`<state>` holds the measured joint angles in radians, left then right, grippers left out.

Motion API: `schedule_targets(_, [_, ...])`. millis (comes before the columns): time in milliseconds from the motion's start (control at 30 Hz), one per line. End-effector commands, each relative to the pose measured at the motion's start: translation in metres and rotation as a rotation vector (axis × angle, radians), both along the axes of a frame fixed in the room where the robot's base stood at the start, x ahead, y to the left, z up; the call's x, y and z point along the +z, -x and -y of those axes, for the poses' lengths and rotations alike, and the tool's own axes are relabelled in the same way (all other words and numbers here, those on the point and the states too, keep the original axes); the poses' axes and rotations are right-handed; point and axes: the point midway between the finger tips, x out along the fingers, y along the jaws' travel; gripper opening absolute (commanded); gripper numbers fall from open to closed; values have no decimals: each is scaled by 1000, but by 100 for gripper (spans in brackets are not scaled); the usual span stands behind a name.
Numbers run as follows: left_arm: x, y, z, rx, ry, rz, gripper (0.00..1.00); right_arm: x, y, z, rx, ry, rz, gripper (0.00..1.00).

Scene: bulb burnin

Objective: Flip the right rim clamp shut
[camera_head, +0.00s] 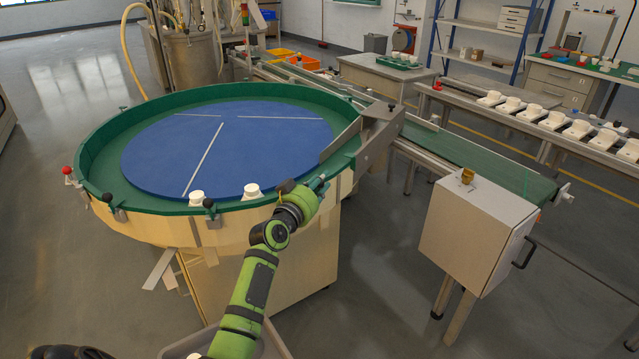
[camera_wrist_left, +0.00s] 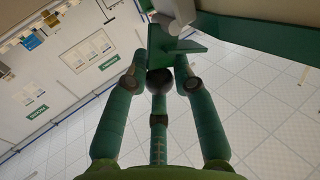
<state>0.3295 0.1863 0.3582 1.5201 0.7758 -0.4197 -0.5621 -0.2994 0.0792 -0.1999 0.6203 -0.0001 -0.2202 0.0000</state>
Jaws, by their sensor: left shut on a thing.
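The round table has a green rim (camera_head: 88,160) around a blue disc (camera_head: 225,150). My left gripper (camera_head: 322,183) is at the rim's near right side, in front of the right rim clamp, which it mostly hides. In the left wrist view, the two fingers (camera_wrist_left: 160,73) are closed around a dark round knob (camera_wrist_left: 160,81) of the right rim clamp. A green plate and a pale grey cylindrical part (camera_wrist_left: 176,14) stand just beyond the fingertips. How far the clamp is swung cannot be told. My right gripper does not show.
Other rim clamps with a red knob (camera_head: 67,170) and black knobs (camera_head: 107,197) (camera_head: 208,203) sit along the rim. Two white pieces (camera_head: 196,198) (camera_head: 252,191) stand on the near rim. A green conveyor (camera_head: 470,160) and a grey box (camera_head: 475,230) lie to the right.

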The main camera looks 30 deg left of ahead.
Motion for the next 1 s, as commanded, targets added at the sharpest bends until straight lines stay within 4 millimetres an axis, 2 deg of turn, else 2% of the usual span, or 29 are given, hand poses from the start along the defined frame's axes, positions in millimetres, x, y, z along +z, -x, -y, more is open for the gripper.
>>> schedule_targets(267, [6, -1, -3, -3, 92, -34, 0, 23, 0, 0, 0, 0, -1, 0])
schedule_targets(600, [8, -5, -13, -3, 316, -110, 0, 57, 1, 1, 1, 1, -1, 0])
schedule_targets(1000, [5, -7, -20, -3, 489, -167, 0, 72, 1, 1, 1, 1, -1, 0])
